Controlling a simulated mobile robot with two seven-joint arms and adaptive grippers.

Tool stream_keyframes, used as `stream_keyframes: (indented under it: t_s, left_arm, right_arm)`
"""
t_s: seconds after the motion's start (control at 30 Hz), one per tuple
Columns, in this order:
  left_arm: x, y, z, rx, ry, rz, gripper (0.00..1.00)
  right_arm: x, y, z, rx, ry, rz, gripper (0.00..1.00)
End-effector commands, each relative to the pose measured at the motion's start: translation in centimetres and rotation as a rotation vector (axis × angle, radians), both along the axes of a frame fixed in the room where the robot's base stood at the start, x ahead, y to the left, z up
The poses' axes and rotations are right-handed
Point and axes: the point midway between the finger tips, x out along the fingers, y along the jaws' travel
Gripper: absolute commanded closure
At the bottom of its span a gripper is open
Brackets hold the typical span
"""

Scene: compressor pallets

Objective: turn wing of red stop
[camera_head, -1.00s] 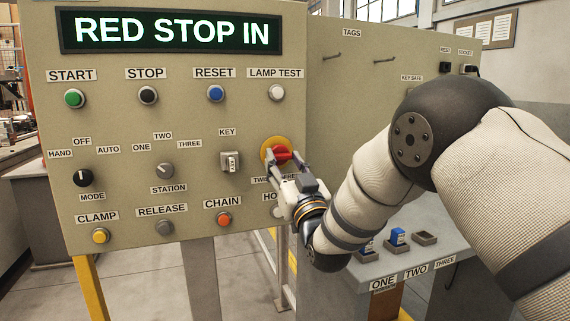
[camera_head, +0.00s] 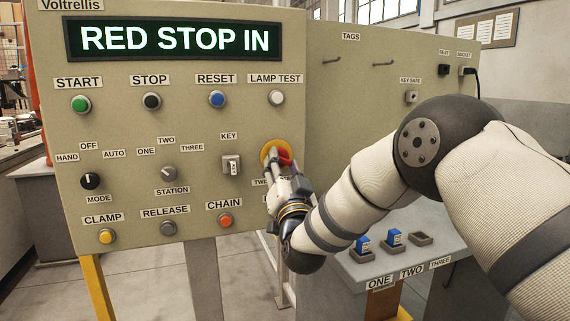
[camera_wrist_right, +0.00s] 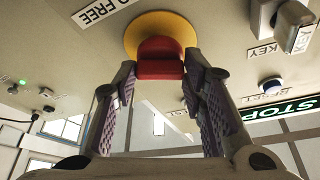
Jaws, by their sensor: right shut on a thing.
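The red stop (camera_head: 285,160) is a red wing on a round yellow plate (camera_head: 268,149), on the panel's right side. My right gripper (camera_head: 277,158) is at it, its two fingers closed on the wing from either side. In the right wrist view the wing (camera_wrist_right: 160,58) sits between the fingertips (camera_wrist_right: 160,70), with the yellow plate behind it. The gripper partly hides the label below the stop. The lit display (camera_head: 175,38) reads RED STOP IN. My left gripper is not in view.
The key switch (camera_head: 231,165) is just left of the stop, and the LAMP TEST button (camera_head: 277,97) is above it. A grey shelf (camera_head: 455,245) with blue pieces (camera_head: 394,237) in holders stands at the lower right, behind my arm.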

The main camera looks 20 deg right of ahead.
Motion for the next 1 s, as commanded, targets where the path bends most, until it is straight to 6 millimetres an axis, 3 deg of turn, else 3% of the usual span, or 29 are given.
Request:
stream_keyframes:
  t_s: [0.4, 0.93, 0.97, 1.0]
  left_arm:
    - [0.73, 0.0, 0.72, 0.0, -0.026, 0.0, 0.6]
    - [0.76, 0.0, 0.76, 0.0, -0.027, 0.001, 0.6]
    - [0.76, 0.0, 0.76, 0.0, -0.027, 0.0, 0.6]
    - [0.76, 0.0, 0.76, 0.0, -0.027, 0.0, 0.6]
  right_arm:
    - [0.0, 0.18, 0.06, 0.177, 0.008, 0.001, 0.9]
    - [0.03, 0.19, -0.03, 0.199, 0.008, 0.001, 0.9]
    - [0.03, 0.19, -0.03, 0.199, 0.008, 0.001, 0.55]
    - [0.03, 0.19, -0.03, 0.199, 0.008, 0.001, 0.46]
